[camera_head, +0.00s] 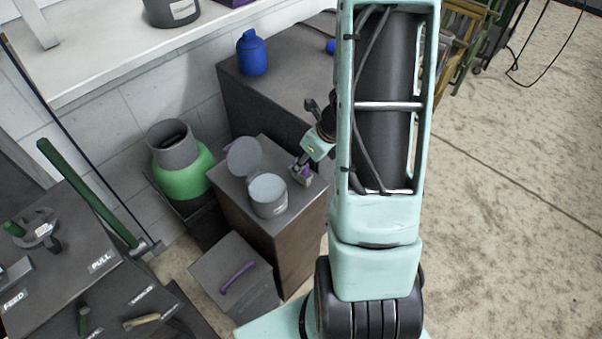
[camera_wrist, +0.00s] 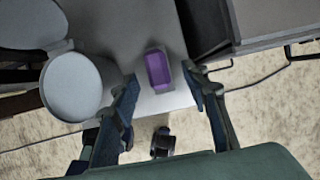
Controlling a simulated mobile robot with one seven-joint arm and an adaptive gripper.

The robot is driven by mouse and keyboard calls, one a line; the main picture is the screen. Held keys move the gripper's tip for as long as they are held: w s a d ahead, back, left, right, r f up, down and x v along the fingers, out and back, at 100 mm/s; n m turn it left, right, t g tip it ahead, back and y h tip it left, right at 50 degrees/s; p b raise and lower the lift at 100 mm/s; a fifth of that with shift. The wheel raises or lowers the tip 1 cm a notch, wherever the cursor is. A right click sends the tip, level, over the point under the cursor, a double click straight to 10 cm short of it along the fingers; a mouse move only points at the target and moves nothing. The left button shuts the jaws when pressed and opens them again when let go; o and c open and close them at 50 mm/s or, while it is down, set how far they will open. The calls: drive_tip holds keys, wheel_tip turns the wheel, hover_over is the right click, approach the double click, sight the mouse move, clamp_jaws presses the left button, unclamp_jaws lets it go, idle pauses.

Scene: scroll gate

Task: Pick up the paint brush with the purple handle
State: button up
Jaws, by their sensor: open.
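A small block-like purple thing (camera_wrist: 158,70) shows in the wrist view near the edge of a grey box top, between and beyond my fingertips. It may be the purple handle of the paint brush seen end-on; I make out no bristles. My gripper (camera_wrist: 161,84) is open, with one finger on either side of it and a gap to each. In the head view my gripper (camera_head: 301,166) hangs over the right edge of the box top (camera_head: 235,190), and the small thing at its tips is hard to make out. A thin curved purple bar (camera_head: 238,277) lies on a lower grey box.
A grey can (camera_head: 268,196) with an open round lid (camera_head: 244,157) stands left of my gripper and also shows in the wrist view (camera_wrist: 72,88). A darker grey cabinet (camera_head: 280,85) with a blue bottle (camera_head: 252,53) stands behind. A green-and-grey container (camera_head: 182,165) is left.

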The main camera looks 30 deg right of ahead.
drive_tip(key=b+x, duration=0.1)
drive_tip(key=x, duration=0.3)
drive_tip(key=shift+w+a+f, duration=0.1)
drive_tip(key=shift+c, duration=0.6)
clamp_jaws()
